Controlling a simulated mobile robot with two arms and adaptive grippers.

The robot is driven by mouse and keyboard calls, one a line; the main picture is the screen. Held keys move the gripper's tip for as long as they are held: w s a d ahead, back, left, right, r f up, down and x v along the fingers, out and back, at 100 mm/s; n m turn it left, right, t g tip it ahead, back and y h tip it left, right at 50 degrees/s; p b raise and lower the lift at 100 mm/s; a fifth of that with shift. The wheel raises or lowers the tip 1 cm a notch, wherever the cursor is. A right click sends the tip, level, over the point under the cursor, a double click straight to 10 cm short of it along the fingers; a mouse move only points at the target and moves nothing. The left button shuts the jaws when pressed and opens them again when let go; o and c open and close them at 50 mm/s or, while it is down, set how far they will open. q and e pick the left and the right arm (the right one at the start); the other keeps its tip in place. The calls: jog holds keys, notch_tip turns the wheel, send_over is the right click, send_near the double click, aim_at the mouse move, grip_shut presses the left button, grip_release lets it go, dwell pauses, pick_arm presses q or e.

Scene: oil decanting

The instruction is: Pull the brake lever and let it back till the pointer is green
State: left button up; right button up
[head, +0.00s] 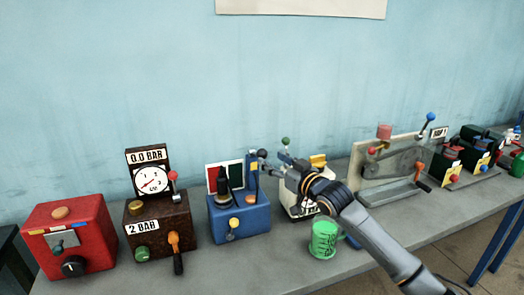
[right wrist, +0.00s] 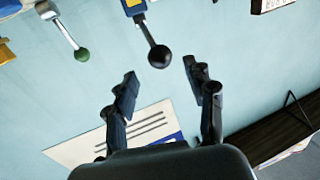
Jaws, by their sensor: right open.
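The blue box (head: 238,218) stands on the bench with a red, white and green panel (head: 211,176) at its back. A dark upright piece (head: 223,184) stands before the panel near the red part. I cannot tell whether it is the pointer. At the box's right a blue lever (head: 253,163) with a yellow label stands up, ending in a black ball (head: 262,153). In the right wrist view the black ball (right wrist: 159,56) is just beyond the open fingertips, roughly between them. My right gripper (head: 272,161) is open and empty, right of the lever. My left gripper is not in view.
A white unit with a green-ball lever (head: 286,141) stands behind my right gripper. A green mug (head: 324,239) is in front of it. A brown gauge box (head: 160,225) and a red box (head: 70,240) stand left. A lever rig (head: 388,165) stands right.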

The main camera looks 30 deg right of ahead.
aim_at(265, 155)
jog(key=w+p, duration=0.1)
jog(key=w, duration=0.5)
jog(key=shift+w+a, duration=0.1)
jog(key=shift+a, duration=0.1)
grip_shut()
